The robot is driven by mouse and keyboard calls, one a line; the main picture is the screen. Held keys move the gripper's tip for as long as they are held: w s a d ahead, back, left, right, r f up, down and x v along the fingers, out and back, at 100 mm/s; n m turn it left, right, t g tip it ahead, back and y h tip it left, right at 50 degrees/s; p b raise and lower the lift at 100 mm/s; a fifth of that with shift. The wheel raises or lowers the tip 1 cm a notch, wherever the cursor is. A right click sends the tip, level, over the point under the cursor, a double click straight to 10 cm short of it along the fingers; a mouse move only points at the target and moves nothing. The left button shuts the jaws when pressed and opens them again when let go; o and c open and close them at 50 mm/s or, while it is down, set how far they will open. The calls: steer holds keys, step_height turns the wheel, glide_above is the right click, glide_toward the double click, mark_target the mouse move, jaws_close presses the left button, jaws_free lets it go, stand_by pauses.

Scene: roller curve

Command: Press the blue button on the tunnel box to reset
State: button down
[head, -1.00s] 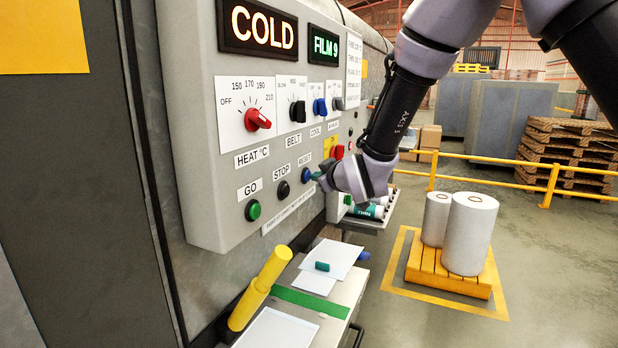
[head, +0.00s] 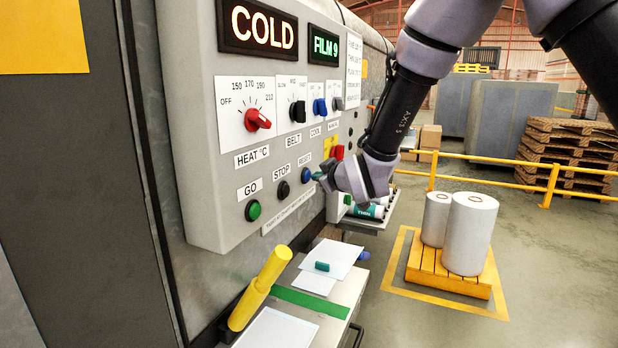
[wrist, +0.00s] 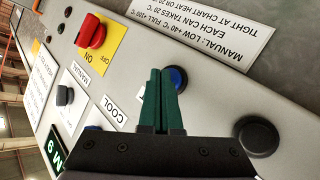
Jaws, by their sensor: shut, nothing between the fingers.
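The grey tunnel box (head: 225,200) stands at the left with its control panel facing right. The blue RESET button (head: 306,174) is the last of the row GO, STOP, RESET. My gripper (head: 320,178) is at the button, its fingers pointing at the panel. In the wrist view the green fingers (wrist: 162,72) are together and empty, and their tips overlap one side of the blue button (wrist: 180,78). Part of the button is hidden behind them. I cannot tell whether they touch it.
The black STOP button (head: 283,190) and green GO button (head: 252,210) are beside it. A red switch on a yellow plate (wrist: 91,33) and black knobs are also close. A yellow handle (head: 262,285) sticks up below the panel. Film rolls (head: 470,235) stand on a pallet at right.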

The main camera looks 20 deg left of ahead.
steer(key=shift+d, duration=0.45)
steer(key=shift+d, duration=0.1)
steer(key=shift+s+d, duration=0.15)
steer(key=shift+d, duration=1.05)
steer(key=shift+s+d, duration=0.1)
steer(key=shift+d, duration=1.1)
